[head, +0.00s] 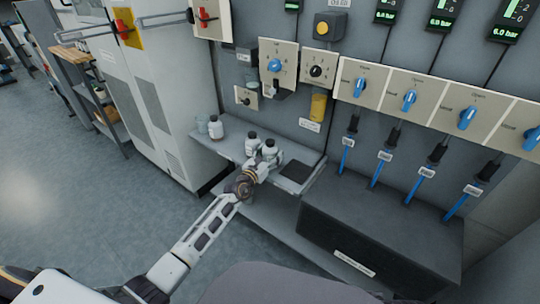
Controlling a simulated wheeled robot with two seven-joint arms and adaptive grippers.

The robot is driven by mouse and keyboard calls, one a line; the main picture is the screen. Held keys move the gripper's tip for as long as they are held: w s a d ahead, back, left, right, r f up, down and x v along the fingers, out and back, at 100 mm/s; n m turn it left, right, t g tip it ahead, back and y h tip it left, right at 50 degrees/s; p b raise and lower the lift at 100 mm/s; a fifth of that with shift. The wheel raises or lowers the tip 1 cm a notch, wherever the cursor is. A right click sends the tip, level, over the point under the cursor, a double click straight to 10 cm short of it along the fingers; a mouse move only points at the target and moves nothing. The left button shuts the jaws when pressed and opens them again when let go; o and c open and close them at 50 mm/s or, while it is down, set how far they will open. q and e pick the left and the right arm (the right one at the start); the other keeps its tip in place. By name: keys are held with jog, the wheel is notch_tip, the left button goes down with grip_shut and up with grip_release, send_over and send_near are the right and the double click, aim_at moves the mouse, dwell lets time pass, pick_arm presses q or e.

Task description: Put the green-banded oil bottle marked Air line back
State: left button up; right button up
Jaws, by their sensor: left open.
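Small pale bottles with dark caps stand on a narrow grey shelf (232,150) below the wall panel. One bottle (216,128) is at the shelf's left end. A second bottle (252,144) and a third bottle (269,149) are close together near the middle. My left gripper (264,165) is open at the two middle bottles, reaching in from the front. At this size I cannot tell whether it touches them. No green band or Air line marking can be made out on any bottle. My right gripper is not in view.
A dark flat pad (301,171) lies on the shelf right of the bottles. A large dark box (375,235) stands further right. A yellow cylinder (318,107) and blue-knobbed valve panels (410,97) are on the wall above. A pale cabinet (150,95) is at left.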

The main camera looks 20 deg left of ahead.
aim_at(266, 158)
pick_arm(q)
jog(key=shift+s+a, duration=0.1)
jog(key=shift+s, duration=0.25)
jog(key=shift+p+v, duration=0.6)
jog(key=shift+v, duration=1.2)
jog(key=shift+p+v, duration=0.4)
jog(key=shift+v, duration=3.45)
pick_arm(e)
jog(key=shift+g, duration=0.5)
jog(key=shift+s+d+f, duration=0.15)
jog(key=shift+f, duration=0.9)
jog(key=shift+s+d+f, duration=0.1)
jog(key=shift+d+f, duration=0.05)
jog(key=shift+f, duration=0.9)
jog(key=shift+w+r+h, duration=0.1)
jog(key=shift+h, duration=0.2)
pick_arm(q)
jog(key=shift+r, duration=0.1)
